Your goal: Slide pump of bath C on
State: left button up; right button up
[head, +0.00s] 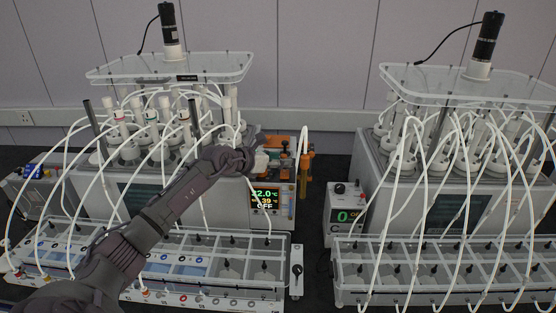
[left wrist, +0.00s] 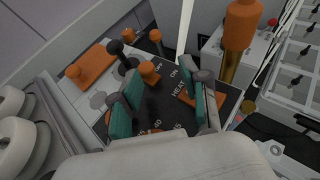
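The left bath (head: 145,190) has a control unit whose lit display (head: 266,199) reads 22.0, 39 and OFF. A label on its lid is too small to read, so I cannot tell which bath is C. My left gripper (head: 262,158) is over the top of this control unit. In the left wrist view its two teal-padded fingers (left wrist: 162,90) are apart above a dark panel marked ON and HEAT. A small orange knob (left wrist: 149,72) shows between the fingers; I cannot tell whether they touch it. My right gripper is not in view.
A second bath (head: 450,190) stands at the right with its own display (head: 350,216). Racks with white tubes stand before both baths. An orange cylinder (left wrist: 240,25) rises beside the panel. A narrow dark gap separates the two baths.

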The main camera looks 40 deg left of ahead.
pick_arm(q)
jog(key=shift+s+a+r, duration=0.25)
jog(key=shift+s+a, duration=0.1)
jog(key=shift+s, duration=0.3)
jog(key=v, duration=1.1)
jog(key=shift+d, duration=0.15)
